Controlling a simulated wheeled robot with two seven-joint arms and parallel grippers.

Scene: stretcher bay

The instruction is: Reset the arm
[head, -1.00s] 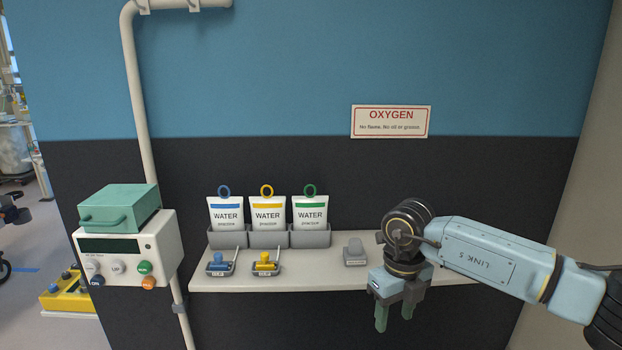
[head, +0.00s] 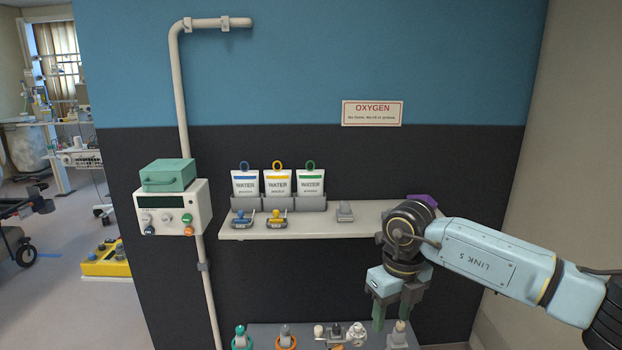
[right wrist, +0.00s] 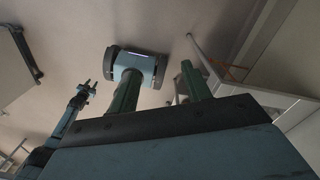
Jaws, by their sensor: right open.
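My right gripper (head: 391,318) hangs with its fingers pointing down, in front of the wall shelf and to the right of its middle. Its green fingers are apart and nothing shows between them. In the right wrist view the two fingers of the right gripper (right wrist: 160,82) reach upward, also apart and empty. My left gripper is not in the head view. A small, dark gripper-like shape (right wrist: 85,92) at the left of the right wrist view appears to be it, too small to tell its jaws.
A purple thing (head: 424,200) shows behind my right wrist. A lower surface (head: 305,328) with several fittings lies below, close to the right fingers. A monitor (head: 175,208) stands left.

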